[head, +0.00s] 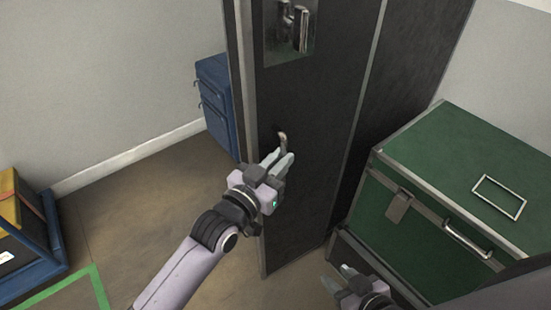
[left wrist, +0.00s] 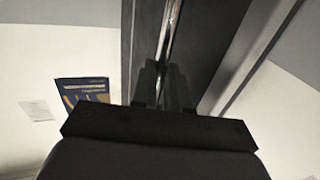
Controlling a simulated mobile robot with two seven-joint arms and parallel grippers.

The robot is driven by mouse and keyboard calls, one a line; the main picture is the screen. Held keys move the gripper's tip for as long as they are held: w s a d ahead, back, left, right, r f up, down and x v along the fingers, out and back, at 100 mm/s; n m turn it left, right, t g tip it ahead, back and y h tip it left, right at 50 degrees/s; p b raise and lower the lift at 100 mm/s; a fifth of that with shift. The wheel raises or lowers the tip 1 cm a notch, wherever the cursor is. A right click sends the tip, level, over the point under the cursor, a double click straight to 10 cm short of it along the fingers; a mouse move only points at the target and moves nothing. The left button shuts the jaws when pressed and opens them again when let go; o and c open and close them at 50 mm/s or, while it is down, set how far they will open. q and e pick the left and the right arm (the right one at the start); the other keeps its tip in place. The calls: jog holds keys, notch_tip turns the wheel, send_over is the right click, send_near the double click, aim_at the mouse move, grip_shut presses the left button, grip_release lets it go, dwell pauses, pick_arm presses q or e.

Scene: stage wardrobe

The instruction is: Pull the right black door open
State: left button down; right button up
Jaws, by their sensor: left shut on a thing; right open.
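The black door (head: 310,110) is a tall dark panel with grey metal edging in the head view. A metal latch plate (head: 291,35) is set in its upper part. A small curved metal handle (head: 282,138) sticks out lower down. My left gripper (head: 281,160) is shut on this handle. In the left wrist view its fingers (left wrist: 164,85) meet at a bright metal bar (left wrist: 170,30), partly hidden by them. My right gripper (head: 342,279) is open and empty, low in front of the green trunk.
A green trunk (head: 460,165) with metal edges stands close on the right. A blue cabinet (head: 216,105) is behind the door's left edge. A blue crate (head: 50,250) with a yellow item (head: 18,205) sits at far left. The brown floor (head: 140,205) between is clear.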

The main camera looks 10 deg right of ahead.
pick_arm(q)
jog(key=shift+s+d+r, duration=0.1)
jog(key=shift+d+r, duration=0.15)
jog(key=shift+d, duration=0.05)
jog(key=c, duration=1.5)
grip_release()
jog(key=o, duration=0.4)
jog(key=shift+d+f, duration=0.15)
jog(key=shift+a+f, duration=0.1)
jog(key=shift+a, duration=0.15)
jog(key=v, duration=0.6)
jog(key=shift+s+a+p, duration=0.25)
jog(key=shift+a+p, duration=0.05)
jog(key=shift+p, duration=0.05)
